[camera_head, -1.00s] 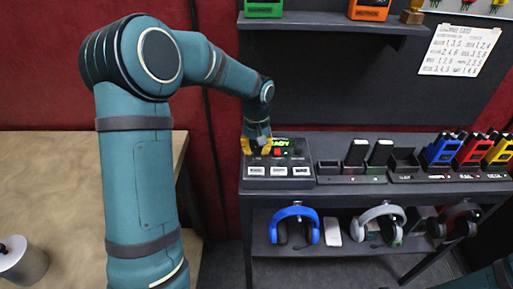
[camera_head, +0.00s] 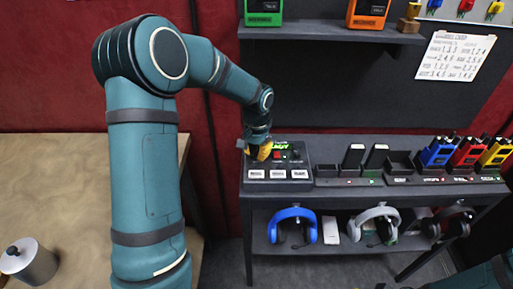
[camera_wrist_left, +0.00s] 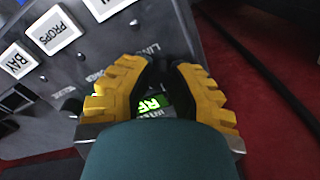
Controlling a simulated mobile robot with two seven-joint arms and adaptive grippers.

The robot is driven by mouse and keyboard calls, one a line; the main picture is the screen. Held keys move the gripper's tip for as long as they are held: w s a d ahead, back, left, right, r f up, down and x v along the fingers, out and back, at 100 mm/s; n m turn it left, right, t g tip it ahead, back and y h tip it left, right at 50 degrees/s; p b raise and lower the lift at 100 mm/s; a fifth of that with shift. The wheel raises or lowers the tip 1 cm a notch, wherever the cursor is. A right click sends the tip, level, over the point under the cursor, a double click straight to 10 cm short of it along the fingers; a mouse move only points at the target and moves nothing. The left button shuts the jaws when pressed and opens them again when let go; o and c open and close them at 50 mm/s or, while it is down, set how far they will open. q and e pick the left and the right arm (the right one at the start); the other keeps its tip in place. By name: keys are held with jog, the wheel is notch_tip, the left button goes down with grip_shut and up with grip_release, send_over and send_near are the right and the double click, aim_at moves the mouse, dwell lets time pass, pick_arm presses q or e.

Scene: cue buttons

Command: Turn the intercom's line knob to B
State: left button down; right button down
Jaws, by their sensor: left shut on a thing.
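The intercom (camera_head: 278,174) is a dark box at the left end of the counter, with a lit green display, a red button and a row of white keys. My left gripper (camera_head: 258,153) is at the box's back left corner. The knob's pointing direction cannot be seen. My right gripper is out of view.
Right of the intercom stand dark handsets (camera_head: 353,156) in chargers and blue, red and yellow units (camera_head: 468,153). Headphones (camera_head: 292,225) hang below the counter. A shelf (camera_head: 330,33) is above. A metal canister (camera_head: 28,262) stands on the wooden table (camera_head: 75,200).

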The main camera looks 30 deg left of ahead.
aim_at(256, 152)
pick_arm(q)
jog(key=shift+r+m+p, duration=0.1)
jog(key=shift+m+p, duration=0.25)
jog(key=shift+m, duration=0.55)
jog(key=shift+m+p, duration=0.6)
jog(key=shift+m, duration=0.9)
jog(key=c, duration=0.8)
grip_release()
notch_tip(256, 152, up, 12)
